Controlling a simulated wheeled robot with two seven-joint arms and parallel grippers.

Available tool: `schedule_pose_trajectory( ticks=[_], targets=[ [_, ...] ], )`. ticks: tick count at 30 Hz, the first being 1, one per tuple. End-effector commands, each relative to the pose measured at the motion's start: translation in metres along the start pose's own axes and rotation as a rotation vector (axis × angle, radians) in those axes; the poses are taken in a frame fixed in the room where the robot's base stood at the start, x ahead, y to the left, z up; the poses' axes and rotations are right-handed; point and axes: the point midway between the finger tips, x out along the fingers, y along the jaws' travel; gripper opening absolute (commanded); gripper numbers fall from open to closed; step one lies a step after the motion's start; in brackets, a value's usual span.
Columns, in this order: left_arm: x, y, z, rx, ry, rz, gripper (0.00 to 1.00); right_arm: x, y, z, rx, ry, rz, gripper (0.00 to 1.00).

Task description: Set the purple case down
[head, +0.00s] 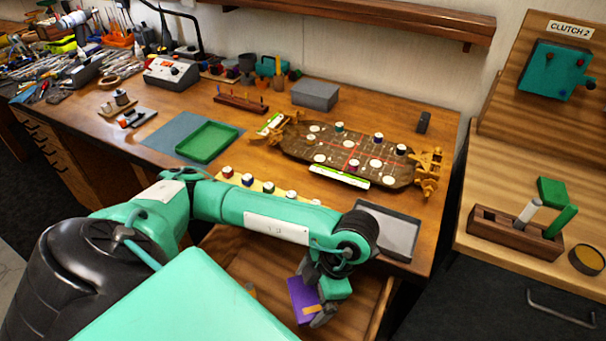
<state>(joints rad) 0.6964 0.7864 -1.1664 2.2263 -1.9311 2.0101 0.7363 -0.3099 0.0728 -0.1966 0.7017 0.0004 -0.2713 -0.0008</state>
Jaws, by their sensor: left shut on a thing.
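The purple case (301,300) is a small purple block with an orange patch near its lower end. It hangs tilted in my left gripper (322,308), which is shut on it. The gripper and case are low in the head view, over a wooden drawer or tray-like surface (365,300) below the front edge of the workbench. Part of the case is hidden behind the gripper fingers. I cannot tell whether the case touches the wood under it. My right gripper is not in view.
A grey tray (399,222) lies on the bench just above the gripper. A green tray (207,141) lies left on a blue mat (168,132). A second bench with a wooden rack (515,236) stands at right.

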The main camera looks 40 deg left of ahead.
Motion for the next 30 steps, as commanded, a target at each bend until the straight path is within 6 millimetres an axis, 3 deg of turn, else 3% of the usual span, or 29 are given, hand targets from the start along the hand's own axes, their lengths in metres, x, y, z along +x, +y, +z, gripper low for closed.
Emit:
schedule_pose_trajectory(
  ticks=[8, 14, 24, 30],
  targets=[
    [0.023, -0.003, 0.004, -0.059, 0.001, -0.027, 0.7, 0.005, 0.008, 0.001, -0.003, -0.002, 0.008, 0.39],
    [0.058, -0.004, 0.019, -0.057, 0.002, -0.027, 0.7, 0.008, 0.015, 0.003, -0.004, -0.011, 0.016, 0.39],
    [0.134, -0.003, 0.051, -0.057, 0.002, -0.024, 0.7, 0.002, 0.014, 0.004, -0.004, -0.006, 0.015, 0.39],
    [0.155, -0.002, 0.06, -0.056, -0.001, -0.023, 0.7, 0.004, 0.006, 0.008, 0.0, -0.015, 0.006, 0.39]
  ],
)
